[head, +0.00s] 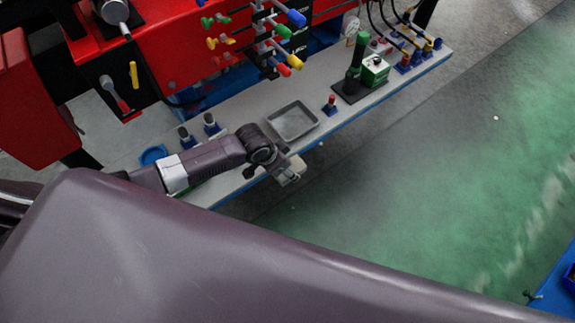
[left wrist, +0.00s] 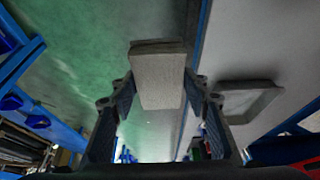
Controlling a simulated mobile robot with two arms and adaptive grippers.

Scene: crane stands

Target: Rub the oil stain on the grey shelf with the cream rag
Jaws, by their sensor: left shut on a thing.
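The cream rag (left wrist: 157,78) is a pale, folded block between the fingers of my left gripper in the left wrist view. My left gripper (head: 286,172) is shut on it. In the head view the gripper is at the front edge of the grey shelf (head: 240,115), just in front of the grey tray. The shelf also shows at the right of the left wrist view (left wrist: 255,45), beside the rag. I cannot make out the oil stain in either view; my left arm covers part of the shelf. My right gripper is not in view.
The shallow grey tray (head: 293,121) sits on the shelf close to my gripper. A red-topped bottle (head: 330,105), a green box (head: 375,70) and a blue ring (head: 153,155) also stand there. Red machinery with colored levers (head: 282,45) is behind. The green-stained floor in front is open.

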